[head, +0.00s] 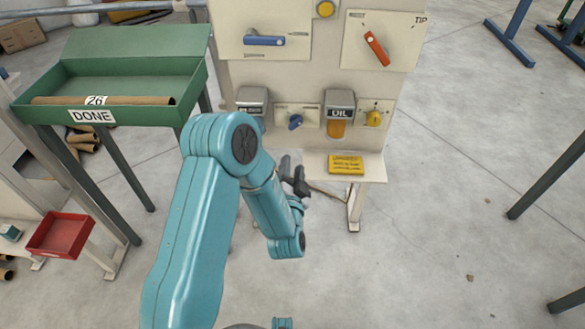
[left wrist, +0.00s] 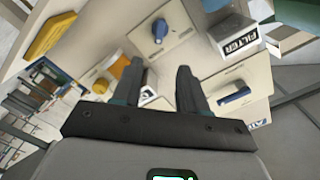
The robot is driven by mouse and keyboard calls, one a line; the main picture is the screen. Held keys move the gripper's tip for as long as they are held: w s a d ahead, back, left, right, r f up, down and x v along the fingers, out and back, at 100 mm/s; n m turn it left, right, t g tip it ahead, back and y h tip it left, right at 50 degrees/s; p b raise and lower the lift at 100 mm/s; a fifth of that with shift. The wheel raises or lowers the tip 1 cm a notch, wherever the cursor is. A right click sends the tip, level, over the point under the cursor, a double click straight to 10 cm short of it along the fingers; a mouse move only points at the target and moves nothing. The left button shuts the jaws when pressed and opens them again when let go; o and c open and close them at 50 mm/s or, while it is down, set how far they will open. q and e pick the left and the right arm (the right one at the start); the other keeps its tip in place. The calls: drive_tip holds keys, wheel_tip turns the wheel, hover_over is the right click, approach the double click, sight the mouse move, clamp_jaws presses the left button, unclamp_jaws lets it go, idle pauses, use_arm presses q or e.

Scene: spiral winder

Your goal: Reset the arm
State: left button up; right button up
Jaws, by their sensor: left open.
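My left arm is teal and comes up from the lower left of the head view, bent at the elbow. Its dark gripper (head: 297,178) is in front of the cream machine panel (head: 290,75), left of the small shelf with a yellow plate. In the left wrist view the two dark fingers of my left gripper (left wrist: 163,82) stand apart with nothing between them. Beyond them are a blue knob (left wrist: 160,31), a second blue knob (left wrist: 233,97) and a box labelled FILTER (left wrist: 238,43). I do not see my right gripper.
The panel bears a blue handle (head: 264,40), a red handle (head: 377,48) and a yellow knob (head: 375,118). A green DONE tray (head: 140,45) holding a brown tube (head: 125,101) stands left. A red bin (head: 60,235) is lower left. Floor at the right is mostly clear.

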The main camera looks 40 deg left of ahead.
use_arm(q)
drive_tip(key=s+d+f+g+h, duration=0.35)
drive_tip(key=d+f+h, duration=0.2)
drive_tip(key=f, duration=0.25)
drive_tip(key=s+d+f+g+h, duration=0.3)
drive_tip(key=s+d+f+h, duration=0.1)
drive_tip(key=d+f, duration=0.35)
drive_tip(key=s+d+f+n+g+h, duration=0.2)
drive_tip(key=s+d+n+g, duration=0.15)
drive_tip(key=s, duration=0.45)
drive_tip(key=s+d+f+n+g+h, duration=0.25)
drive_tip(key=s+d+g, duration=0.2)
drive_tip(key=s, duration=0.35)
wheel_tip(320, 180, up, 22)
drive_tip(key=m+p, duration=0.1)
drive_tip(key=p, duration=2.2)
drive_tip(key=shift+a, duration=0.45)
drive_tip(key=shift+f, duration=0.1)
